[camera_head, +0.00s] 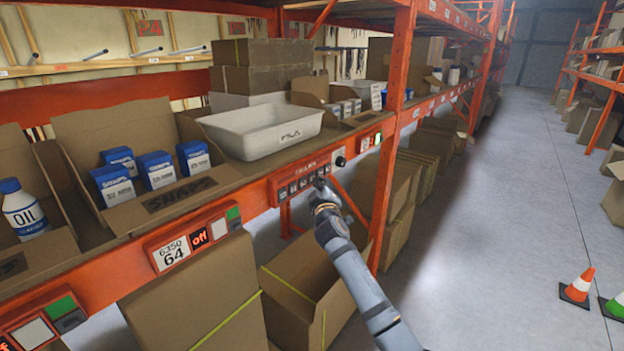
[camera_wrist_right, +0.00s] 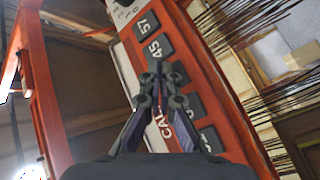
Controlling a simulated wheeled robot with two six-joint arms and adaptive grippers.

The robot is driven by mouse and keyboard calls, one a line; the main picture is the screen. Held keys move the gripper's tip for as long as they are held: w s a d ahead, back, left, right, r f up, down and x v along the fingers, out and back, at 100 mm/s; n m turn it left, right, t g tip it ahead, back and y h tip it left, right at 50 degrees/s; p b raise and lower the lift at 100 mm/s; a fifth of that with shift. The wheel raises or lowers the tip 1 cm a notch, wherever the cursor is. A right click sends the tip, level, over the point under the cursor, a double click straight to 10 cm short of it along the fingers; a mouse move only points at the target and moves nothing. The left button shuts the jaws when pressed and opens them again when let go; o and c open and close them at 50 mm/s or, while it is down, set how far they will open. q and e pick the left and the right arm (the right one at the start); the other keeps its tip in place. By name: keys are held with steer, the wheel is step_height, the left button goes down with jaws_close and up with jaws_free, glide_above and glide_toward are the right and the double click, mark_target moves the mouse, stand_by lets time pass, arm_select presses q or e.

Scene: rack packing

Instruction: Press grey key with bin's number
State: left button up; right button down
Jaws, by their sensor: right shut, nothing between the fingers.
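A red key panel (camera_head: 284,192) with a row of dark grey keys is fixed to the orange shelf beam below the white bin (camera_head: 262,136). In the right wrist view the panel (camera_wrist_right: 186,135) shows grey keys marked 57 (camera_wrist_right: 147,24) and 45 (camera_wrist_right: 157,48). Other keys are partly hidden behind my fingers. My right gripper (camera_head: 320,184) is at the panel's right part, with its fingers shut and empty. In the wrist view its fingertips (camera_wrist_right: 160,68) are just below the 45 key; I cannot tell whether they touch the panel. My left gripper is out of view.
A red module (camera_head: 190,238) reading 6350, 64 and "off" sits on the beam at left. An orange post (camera_head: 391,140) is right of the panel.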

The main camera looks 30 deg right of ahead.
steer(key=shift+s+d, duration=0.1)
steer(key=shift+s, duration=0.2)
steer(key=s, duration=0.1)
steer(key=s+d, duration=0.1)
steer(key=s, duration=0.1)
steer(key=s+d, duration=0.1)
steer(key=shift+s, duration=0.3)
stand_by(0.8)
